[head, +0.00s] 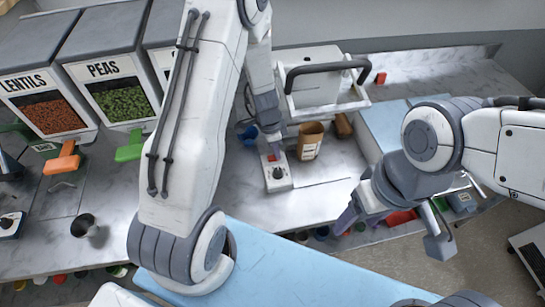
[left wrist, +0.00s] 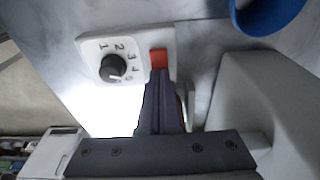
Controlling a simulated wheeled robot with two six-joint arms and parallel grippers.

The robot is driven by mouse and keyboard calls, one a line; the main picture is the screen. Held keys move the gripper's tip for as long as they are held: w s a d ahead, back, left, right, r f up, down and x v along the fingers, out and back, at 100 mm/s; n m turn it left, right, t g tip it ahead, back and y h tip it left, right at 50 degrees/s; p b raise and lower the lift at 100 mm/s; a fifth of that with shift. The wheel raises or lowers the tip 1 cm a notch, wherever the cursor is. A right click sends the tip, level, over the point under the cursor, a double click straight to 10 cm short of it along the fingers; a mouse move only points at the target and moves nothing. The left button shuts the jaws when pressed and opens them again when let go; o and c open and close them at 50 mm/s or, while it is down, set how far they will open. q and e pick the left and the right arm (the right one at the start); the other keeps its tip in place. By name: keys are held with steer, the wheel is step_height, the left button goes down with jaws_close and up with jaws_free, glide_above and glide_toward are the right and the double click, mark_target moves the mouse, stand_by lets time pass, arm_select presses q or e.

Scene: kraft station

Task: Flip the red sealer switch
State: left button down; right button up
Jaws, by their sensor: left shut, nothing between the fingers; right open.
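The red sealer switch (head: 271,158) sits on a small white control box (head: 278,184) with a black dial on the counter. In the left wrist view, the red switch (left wrist: 158,59) is right at the tips of my left gripper (left wrist: 160,75), beside the numbered dial (left wrist: 113,68). My left gripper (head: 274,149) is shut and empty, pointing down at the switch; I cannot tell whether it touches. My right gripper (head: 394,230) is open and empty, at the right near the counter's front edge.
A brown paper bag (head: 310,141) stands just right of the control box. A blue cup (head: 248,134) is close on its left. A white machine with a black handle (head: 322,67) stands behind. Lentil and pea dispensers (head: 118,70) are at left.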

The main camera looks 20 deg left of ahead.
arm_select(q)
step_height(320, 180, up, 7)
steer(key=p, duration=0.4)
steer(key=shift+p, duration=0.4)
arm_select(e)
step_height(320, 180, up, 5)
steer(key=shift+f, duration=0.15)
